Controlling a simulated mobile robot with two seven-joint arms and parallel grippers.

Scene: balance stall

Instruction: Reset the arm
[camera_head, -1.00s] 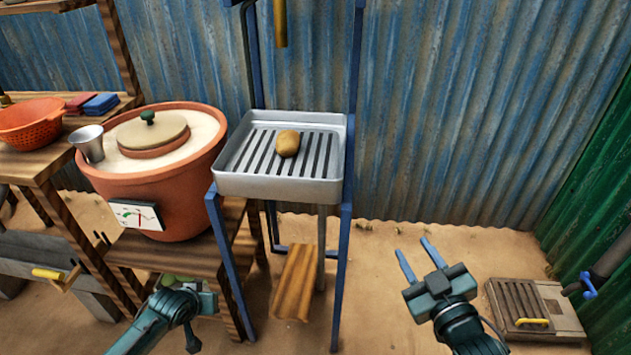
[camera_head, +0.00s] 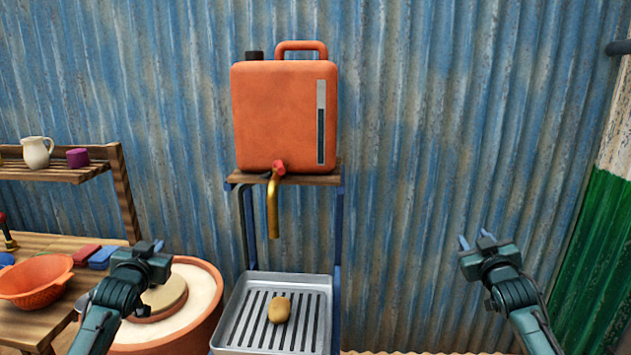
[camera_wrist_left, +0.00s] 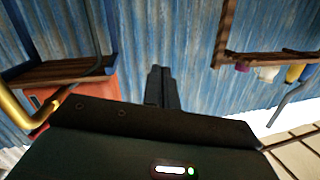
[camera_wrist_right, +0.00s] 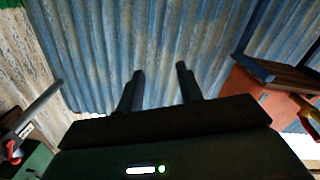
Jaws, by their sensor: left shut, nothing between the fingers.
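My left gripper (camera_head: 155,246) is raised in front of the clay pot at the lower left of the head view. Its fingers are together and hold nothing; they also show in the left wrist view (camera_wrist_left: 158,72). My right gripper (camera_head: 476,240) is raised at the right of the head view, in front of the blue corrugated wall. Its two fingers are apart with nothing between them, as the right wrist view (camera_wrist_right: 160,76) shows. Both forearms come up from the bottom of the head view.
An orange water can (camera_head: 275,115) with a brass spout (camera_head: 272,208) stands on a shelf above a metal tray (camera_head: 322,325) holding a potato (camera_head: 279,310). The clay pot (camera_head: 212,320) and an orange colander (camera_head: 36,283) are at left.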

